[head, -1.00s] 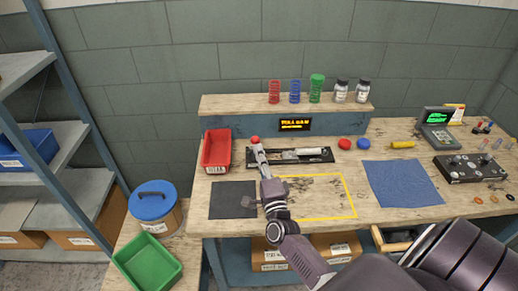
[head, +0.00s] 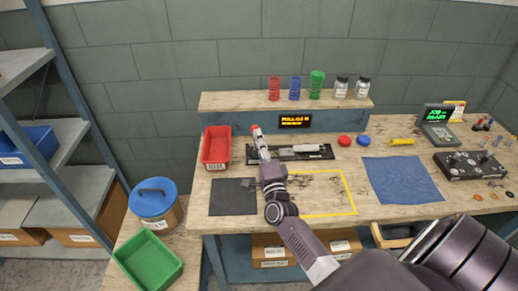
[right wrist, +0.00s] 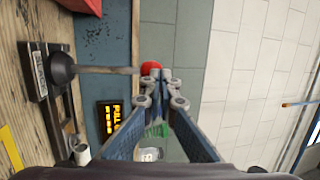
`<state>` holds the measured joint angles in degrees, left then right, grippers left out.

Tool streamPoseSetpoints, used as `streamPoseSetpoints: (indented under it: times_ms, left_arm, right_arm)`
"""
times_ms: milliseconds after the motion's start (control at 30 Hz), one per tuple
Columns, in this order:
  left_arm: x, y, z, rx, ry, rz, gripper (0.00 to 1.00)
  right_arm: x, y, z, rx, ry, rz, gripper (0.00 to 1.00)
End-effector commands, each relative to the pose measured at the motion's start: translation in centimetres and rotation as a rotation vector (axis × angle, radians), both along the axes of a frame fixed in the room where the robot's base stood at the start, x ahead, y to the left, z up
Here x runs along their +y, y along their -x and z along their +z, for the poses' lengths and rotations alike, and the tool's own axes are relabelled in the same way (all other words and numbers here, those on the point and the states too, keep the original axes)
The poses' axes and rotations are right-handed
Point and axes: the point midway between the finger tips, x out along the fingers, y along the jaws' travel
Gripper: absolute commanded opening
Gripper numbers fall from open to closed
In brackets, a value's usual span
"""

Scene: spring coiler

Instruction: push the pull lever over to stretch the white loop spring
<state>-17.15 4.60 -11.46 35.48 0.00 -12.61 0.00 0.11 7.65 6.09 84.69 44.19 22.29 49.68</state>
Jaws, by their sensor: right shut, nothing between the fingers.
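The coiler fixture is a long black base (head: 326,153) at the back of the bench, with the white loop spring (head: 306,148) lying along it. The pull lever has a red knob (head: 255,128) at the fixture's left end. In the right wrist view its grey shaft (right wrist: 105,71) runs from a dark pivot to the red knob (right wrist: 150,66). My right gripper (head: 261,143) is shut and empty, its fingertips (right wrist: 154,73) at the knob and partly covering it. I cannot tell whether they touch. My left gripper is not in view.
A red bin (head: 216,147) stands just left of the lever. A lit display (head: 296,121) is on the shelf front behind, with spools and jars above. A black mat (head: 233,197) and a yellow-outlined area lie in front. A blue cloth (head: 402,181) lies to the right.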

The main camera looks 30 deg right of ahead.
Motion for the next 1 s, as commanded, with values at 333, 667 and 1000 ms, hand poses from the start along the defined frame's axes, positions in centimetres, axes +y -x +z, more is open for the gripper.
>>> streamPoseSetpoints:
  times_ms: [333,667,1000]
  left_arm:
    - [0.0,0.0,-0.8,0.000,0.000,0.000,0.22]
    - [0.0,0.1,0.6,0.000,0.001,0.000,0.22]
    - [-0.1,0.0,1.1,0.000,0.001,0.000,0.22]
  right_arm:
    - [-2.5,-3.9,1.7,0.000,0.003,-0.001,0.00]
    - [-3.8,-6.2,2.1,0.098,-0.072,-0.001,0.00]
    - [-4.5,-7.2,1.6,0.114,-0.068,0.000,0.00]
